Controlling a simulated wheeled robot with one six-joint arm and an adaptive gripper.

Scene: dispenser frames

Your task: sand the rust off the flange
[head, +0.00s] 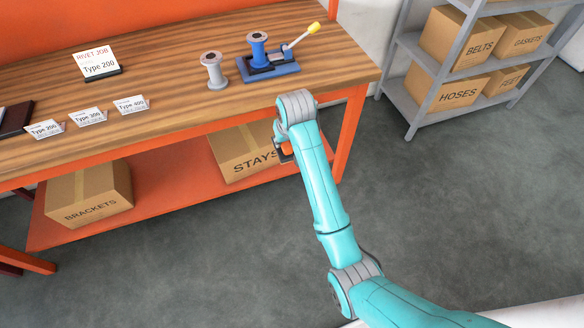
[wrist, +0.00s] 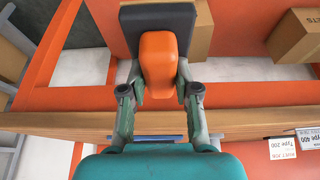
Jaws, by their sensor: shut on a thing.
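My gripper (wrist: 160,72) is shut on the orange grip of a sanding block (wrist: 158,55), which has a flat dark grey pad. In the head view the block (head: 287,148) shows only in part beside my arm, in front of the bench edge. A blue flanged piece (head: 257,50) with a brownish top stands upright in a blue clamp fixture (head: 270,73) on the bench. A grey flanged piece (head: 214,72) with a dark brownish top stands upright to its left. My gripper is apart from both pieces. Whether the brown is rust is hard to tell.
The wooden bench top (head: 170,85) has a RIVET JOB card (head: 98,64) and several small type cards. A yellow-tipped lever (head: 300,40) sticks up from the clamp. Boxes marked BRACKETS (head: 90,195) and STAYS (head: 240,155) sit on the lower shelf. A grey rack (head: 420,100) stands right.

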